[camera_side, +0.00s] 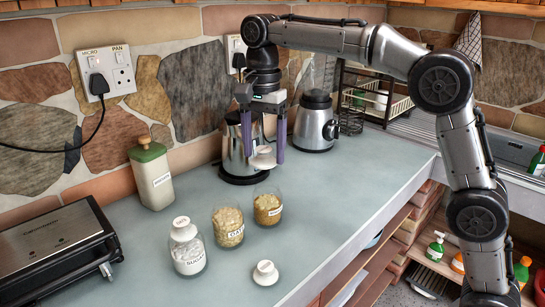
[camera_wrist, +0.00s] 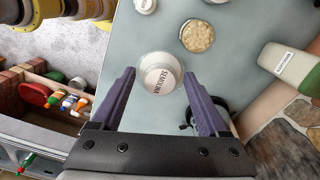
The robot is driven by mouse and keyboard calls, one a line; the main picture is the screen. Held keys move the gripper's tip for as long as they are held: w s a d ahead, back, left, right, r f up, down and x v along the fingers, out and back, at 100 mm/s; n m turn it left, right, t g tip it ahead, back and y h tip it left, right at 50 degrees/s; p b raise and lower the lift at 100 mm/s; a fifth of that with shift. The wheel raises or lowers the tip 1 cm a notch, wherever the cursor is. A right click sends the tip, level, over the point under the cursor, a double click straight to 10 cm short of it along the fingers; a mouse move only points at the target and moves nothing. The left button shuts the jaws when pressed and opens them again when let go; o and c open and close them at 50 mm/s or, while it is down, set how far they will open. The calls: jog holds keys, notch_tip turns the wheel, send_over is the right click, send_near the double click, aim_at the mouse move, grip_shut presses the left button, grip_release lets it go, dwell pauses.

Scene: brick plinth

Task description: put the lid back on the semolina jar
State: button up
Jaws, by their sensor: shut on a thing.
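My gripper (camera_side: 264,150) is shut on a white lid (camera_side: 264,160) with a knob. In the wrist view the lid (camera_wrist: 161,76) reads SEMOLINA and sits between the fingertips. The semolina jar (camera_side: 268,209) is an open glass jar with yellowish grain, upright on the counter. The lid hangs above it in the side view, with a clear gap between them. In the wrist view the lid covers most of the jar, with some of its glass edge showing; exact centring cannot be told.
An open oats jar (camera_side: 228,228), a lidded sugar jar (camera_side: 187,252) and a loose white lid (camera_side: 265,273) stand nearby on the counter (camera_side: 330,195). A kettle (camera_side: 243,165) is close behind my gripper. A green-topped canister (camera_side: 152,178) stands at the wall. The counter right of the jars is clear.

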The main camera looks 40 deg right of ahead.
jog(key=w+d+f, duration=0.3)
jog(key=f, duration=0.2)
jog(key=w+d+f+m, duration=0.1)
jog(key=w+d+f, duration=0.2)
jog(key=f, duration=0.3)
jog(key=shift+w+d+f, duration=0.2)
jog(key=shift+d+f, duration=0.1)
jog(key=shift+d, duration=0.15)
jog(key=shift+f, duration=0.2)
dwell(1.8)
jog(key=o, duration=1.2)
jog(key=shift+o, duration=0.2)
notch_tip(320, 180, up, 7)
dwell(0.5)
